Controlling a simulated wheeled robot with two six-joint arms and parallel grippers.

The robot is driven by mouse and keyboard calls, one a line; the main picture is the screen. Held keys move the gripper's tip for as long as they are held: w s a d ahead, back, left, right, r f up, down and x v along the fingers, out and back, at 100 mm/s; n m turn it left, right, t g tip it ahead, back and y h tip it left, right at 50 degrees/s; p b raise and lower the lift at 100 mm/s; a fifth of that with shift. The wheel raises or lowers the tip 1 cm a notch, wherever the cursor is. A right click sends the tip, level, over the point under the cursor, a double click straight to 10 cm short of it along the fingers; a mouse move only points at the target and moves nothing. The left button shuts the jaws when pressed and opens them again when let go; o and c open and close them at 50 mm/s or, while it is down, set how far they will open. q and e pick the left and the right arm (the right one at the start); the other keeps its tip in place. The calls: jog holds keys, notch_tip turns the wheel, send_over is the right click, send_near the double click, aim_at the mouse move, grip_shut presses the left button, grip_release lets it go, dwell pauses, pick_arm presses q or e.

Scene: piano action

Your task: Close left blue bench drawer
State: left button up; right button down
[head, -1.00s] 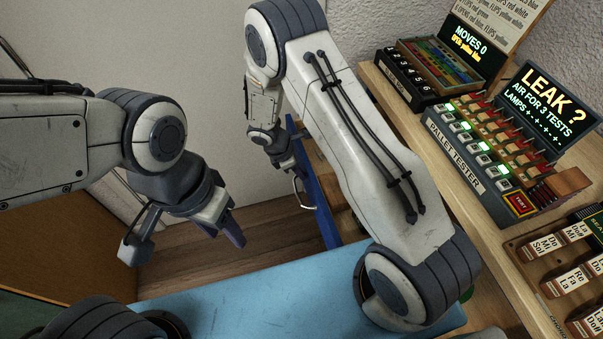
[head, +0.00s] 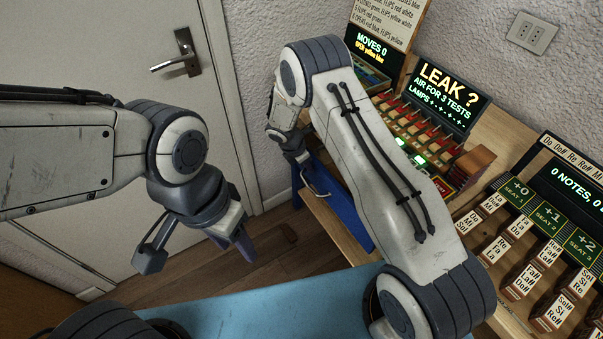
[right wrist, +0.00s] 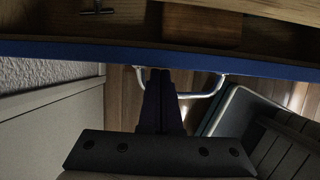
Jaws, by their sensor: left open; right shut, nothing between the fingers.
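The blue drawer (head: 347,208) stands out from the bench, with its metal handle (head: 316,184) on its front, in the head view. In the right wrist view its blue front (right wrist: 90,53) runs across the picture, and its wooden inside with a small metal piece shows above. My right gripper (head: 302,163) is at the drawer front. Its shut, empty fingers (right wrist: 160,85) reach the blue front by the handle (right wrist: 213,90); I cannot tell whether they touch. My left gripper (head: 197,250) is open and empty, away to the left of the drawer.
The wooden bench (head: 345,240) carries a pallet tester, a lit "LEAK ?" screen (head: 447,97) and racks of labelled blocks (head: 535,255). A grey door (head: 120,130) stands behind on the left. A light-blue surface (head: 260,308) lies in front.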

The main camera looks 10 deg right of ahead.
aim_at(315, 161)
jog(key=shift+w+d, duration=0.3)
jog(key=shift+d, duration=0.5)
jog(key=shift+w+d, duration=0.25)
jog(key=shift+d, duration=0.5)
